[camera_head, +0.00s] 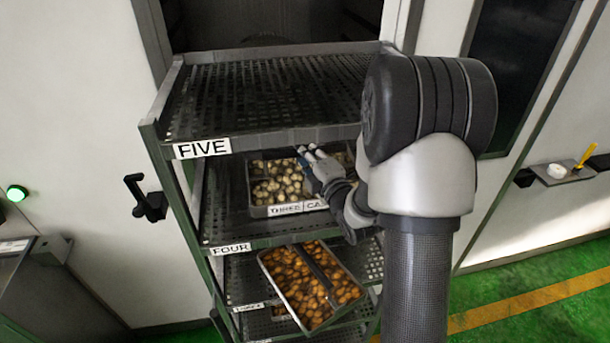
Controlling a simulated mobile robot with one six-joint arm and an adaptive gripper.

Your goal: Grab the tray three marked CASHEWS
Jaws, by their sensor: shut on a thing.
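The cashew tray (259,212) is a metal tray of pale nuts in the rack, between the shelf labelled FIVE and the shelf labelled FOUR. Its front label reads "THREE" and then "CA", with the rest hidden behind my arm. My gripper (307,153) reaches in from the right, over the middle of the tray, and is shut on it, seemingly at its central handle. The exact grip is small and partly hidden by the arm. I cannot tell whether the tray rests on the shelf or is slightly lifted.
The empty perforated top shelf (270,90) is close above my gripper. Below, a tray of brown nuts (312,283) sits askew and juts out of the rack. A black handle (147,200) is on the wall at left. Green floor (530,310) is open at right.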

